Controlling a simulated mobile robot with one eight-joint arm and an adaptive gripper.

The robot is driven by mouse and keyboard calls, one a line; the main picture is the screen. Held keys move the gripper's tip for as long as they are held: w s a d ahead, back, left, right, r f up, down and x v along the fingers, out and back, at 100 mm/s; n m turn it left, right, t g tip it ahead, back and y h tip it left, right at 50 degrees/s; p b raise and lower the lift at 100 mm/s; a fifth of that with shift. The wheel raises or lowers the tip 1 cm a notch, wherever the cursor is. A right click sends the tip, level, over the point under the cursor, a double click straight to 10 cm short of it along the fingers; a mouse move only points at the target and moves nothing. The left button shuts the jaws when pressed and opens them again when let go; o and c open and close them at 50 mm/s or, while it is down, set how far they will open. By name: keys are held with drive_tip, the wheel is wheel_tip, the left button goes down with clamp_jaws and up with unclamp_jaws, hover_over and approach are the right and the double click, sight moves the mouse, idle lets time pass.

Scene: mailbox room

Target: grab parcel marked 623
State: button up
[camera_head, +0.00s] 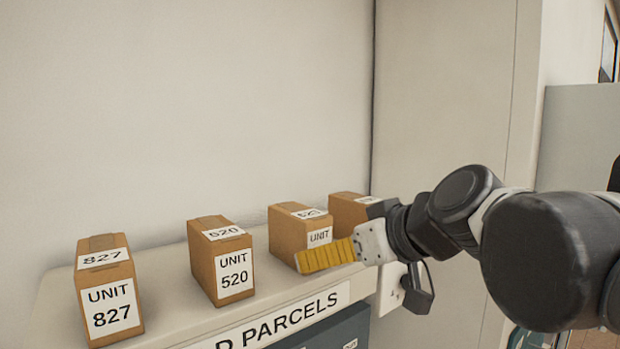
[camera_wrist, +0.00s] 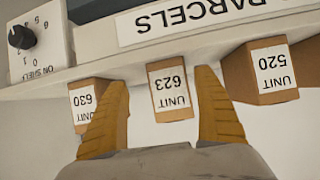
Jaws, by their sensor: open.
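The parcel marked 623 (camera_wrist: 172,95) is a small brown box with a white label, upside down in the wrist view, between my two yellow fingers in that picture. My gripper (camera_wrist: 161,80) is open, with nothing held; the fingers appear short of the box. In the head view the third parcel from the left (camera_head: 290,232) has its lower front label hidden behind my gripper (camera_head: 304,260); its number is not clear there. My gripper is in front of the shelf's right part, and only one finger shows clearly.
Parcel 520 (camera_head: 220,262) and parcel 827 (camera_head: 108,290) stand to the left on the shelf (camera_head: 170,325). Another parcel (camera_head: 347,210) stands at the right end; the wrist view shows one marked 630 (camera_wrist: 84,101). A dial box (camera_wrist: 38,42) is beside the PARCELS sign (camera_wrist: 190,18).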

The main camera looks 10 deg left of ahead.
drive_tip(key=p, duration=0.3)
approach(304, 211)
drive_tip(key=shift+n+y, duration=0.4)
drive_tip(key=w+a+f, duration=0.2)
drive_tip(key=f, duration=0.1)
drive_tip(key=shift+w, duration=0.35)
drive_tip(key=x, duration=0.5)
drive_tip(key=shift+a+r, duration=0.25)
drive_tip(key=p+x, duration=0.1)
drive_tip(key=x, duration=0.5)
drive_tip(key=shift+a+r+p, duration=0.1)
drive_tip(key=shift+a+p, duration=0.2)
drive_tip(key=shift+p, duration=0.05)
drive_tip(key=shift+s+d, duration=0.15)
drive_tip(key=shift+s, duration=0.1)
drive_tip(key=c, duration=1.5)
